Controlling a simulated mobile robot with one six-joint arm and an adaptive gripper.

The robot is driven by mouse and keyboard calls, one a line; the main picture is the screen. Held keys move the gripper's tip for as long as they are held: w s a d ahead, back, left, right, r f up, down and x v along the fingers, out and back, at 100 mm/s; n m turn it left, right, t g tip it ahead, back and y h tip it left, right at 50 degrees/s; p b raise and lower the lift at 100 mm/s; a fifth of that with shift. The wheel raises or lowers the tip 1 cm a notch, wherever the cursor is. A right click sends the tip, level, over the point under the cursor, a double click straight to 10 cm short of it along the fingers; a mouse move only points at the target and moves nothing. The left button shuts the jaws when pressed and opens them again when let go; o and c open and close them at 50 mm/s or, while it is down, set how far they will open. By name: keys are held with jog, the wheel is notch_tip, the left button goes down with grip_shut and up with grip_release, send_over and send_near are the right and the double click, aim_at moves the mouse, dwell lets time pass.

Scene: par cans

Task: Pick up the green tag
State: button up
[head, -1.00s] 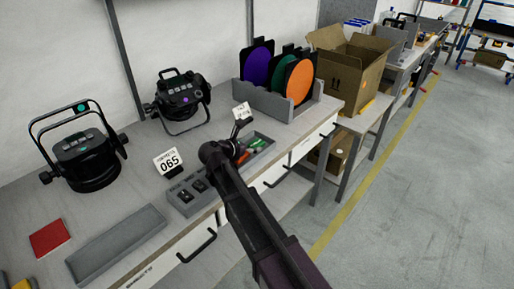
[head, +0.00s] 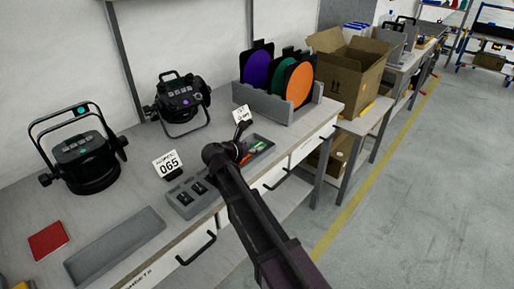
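The green tag (head: 260,146) lies in a grey tray (head: 272,144) near the front edge of the workbench, small and partly hidden by my arm. A red-orange item (head: 246,158) lies beside it on the left. My gripper (head: 242,126) is over the tray's left end, seen from behind and dark against the bench. Its fingertips are too small to make out, so I cannot tell whether it is open or touches anything.
A grey holder (head: 188,194) with black items is left of the tray, by a card reading 065 (head: 167,164). Two black par cans (head: 84,160) (head: 181,103) stand behind. A rack (head: 277,103) holds coloured discs. A cardboard box (head: 349,68) stands right.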

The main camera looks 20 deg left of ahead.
jog(key=shift+f, duration=0.1)
dwell(0.4)
jog(key=r+p, duration=0.1)
jog(key=p, duration=0.1)
jog(key=shift+w+a+r+p, duration=0.2)
jog(key=shift+r+p, duration=0.15)
jog(key=shift+s+r+p, duration=0.1)
jog(key=shift+r+p, duration=0.75)
jog(key=shift+r, duration=0.1)
jog(key=s+d, duration=0.1)
jog(key=s, duration=0.4)
jog(key=s+d, duration=0.1)
jog(key=s, duration=0.4)
jog(key=s+d+r+p, duration=0.1)
jog(key=s+d, duration=0.1)
jog(key=s, duration=0.3)
jog(key=shift+s+d, duration=0.1)
jog(key=shift+s, duration=0.1)
